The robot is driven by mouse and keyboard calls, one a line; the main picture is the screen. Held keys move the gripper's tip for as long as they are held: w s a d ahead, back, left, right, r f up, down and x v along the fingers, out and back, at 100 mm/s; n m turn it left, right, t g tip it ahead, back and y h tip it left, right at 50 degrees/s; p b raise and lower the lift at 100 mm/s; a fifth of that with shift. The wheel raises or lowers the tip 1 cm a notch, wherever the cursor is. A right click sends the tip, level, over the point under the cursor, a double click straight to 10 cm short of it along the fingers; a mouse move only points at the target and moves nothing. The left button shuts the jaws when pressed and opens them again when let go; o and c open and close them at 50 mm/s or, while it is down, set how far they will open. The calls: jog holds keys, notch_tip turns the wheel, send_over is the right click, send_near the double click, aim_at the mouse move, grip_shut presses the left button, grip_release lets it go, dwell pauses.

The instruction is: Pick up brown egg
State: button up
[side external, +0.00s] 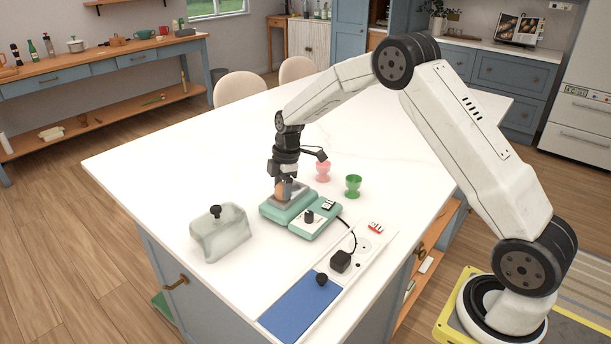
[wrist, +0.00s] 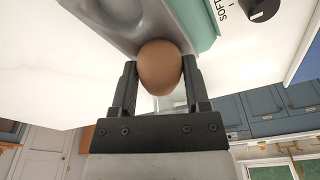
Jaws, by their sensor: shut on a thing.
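The brown egg (wrist: 160,68) sits between the two black fingers of my gripper (wrist: 160,98) in the wrist view, with a finger against each side. In the side view the egg (side external: 281,190) shows at the grey top of the teal egg cooker (side external: 305,226), and my gripper (side external: 283,182) points down over it. The egg's top is partly covered by the gripper in the side view. I cannot tell whether the egg still touches the cooker.
A pink egg cup (side external: 323,171) and a green egg cup (side external: 353,185) stand behind and right of the cooker. A translucent lid (side external: 221,235) with a dark knob stands left. A socket strip with a black plug (side external: 341,261) and a blue panel (side external: 300,308) lie in front.

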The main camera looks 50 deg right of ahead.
jog(key=shift+r, duration=0.1)
jog(key=shift+r, duration=0.65)
jog(key=s+a+r, duration=0.1)
jog(key=s+r, duration=1)
jog(key=s, duration=0.2)
jog(key=shift+s+a+r, duration=0.25)
jog(key=shift+s+a, duration=0.05)
jog(key=shift+s, duration=0.1)
